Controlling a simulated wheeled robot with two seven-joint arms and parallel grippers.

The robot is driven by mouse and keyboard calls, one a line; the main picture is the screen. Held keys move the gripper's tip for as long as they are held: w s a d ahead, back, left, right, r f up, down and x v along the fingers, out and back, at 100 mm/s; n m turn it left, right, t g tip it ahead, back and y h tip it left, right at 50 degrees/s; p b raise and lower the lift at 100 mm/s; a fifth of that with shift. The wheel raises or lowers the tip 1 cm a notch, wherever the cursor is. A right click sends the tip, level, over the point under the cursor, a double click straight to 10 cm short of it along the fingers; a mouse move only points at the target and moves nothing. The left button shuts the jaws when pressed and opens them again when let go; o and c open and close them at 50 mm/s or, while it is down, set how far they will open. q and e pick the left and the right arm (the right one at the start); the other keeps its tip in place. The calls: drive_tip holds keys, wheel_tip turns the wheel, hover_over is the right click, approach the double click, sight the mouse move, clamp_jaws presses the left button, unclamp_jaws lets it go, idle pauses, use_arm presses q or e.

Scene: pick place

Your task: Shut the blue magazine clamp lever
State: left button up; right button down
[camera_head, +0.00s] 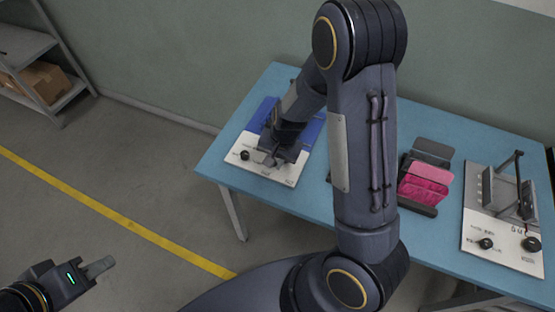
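The blue magazine (314,127) lies on a white base plate (289,176) at the left end of the table. My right arm comes up through the middle and reaches down over it. My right gripper (273,158) is low over the front part of the fixture and hides its middle. I cannot see the clamp lever clearly, nor whether the fingers touch it or are shut. My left gripper (99,267) is in the bottom left corner, away from the table and over the floor. Its finger gap cannot be made out, and nothing shows in it.
The blue table (228,160) stands by a green wall. A dark rack with pink pieces (424,182) sits right of my arm. A grey fixture with an upright lever (503,190) and black knobs is at the right end. A shelf with a box (42,80) stands far left.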

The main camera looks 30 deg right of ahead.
drive_tip(key=shift+w+r+m, duration=0.15)
drive_tip(key=shift+w+m, duration=0.3)
drive_tip(key=shift+m, duration=0.25)
drive_tip(key=shift+w, duration=0.1)
drive_tip(key=c, duration=1.3)
unclamp_jaws()
drive_tip(key=r, duration=0.2)
drive_tip(key=r+p, duration=0.1)
drive_tip(key=r, duration=0.1)
drive_tip(key=s+r, duration=0.1)
drive_tip(key=r, duration=0.1)
drive_tip(key=shift+s+d+r, duration=0.1)
drive_tip(key=shift+d+r, duration=0.2)
drive_tip(key=shift+d, duration=0.05)
drive_tip(key=shift+s+d+r, duration=0.1)
drive_tip(key=shift+r, duration=0.35)
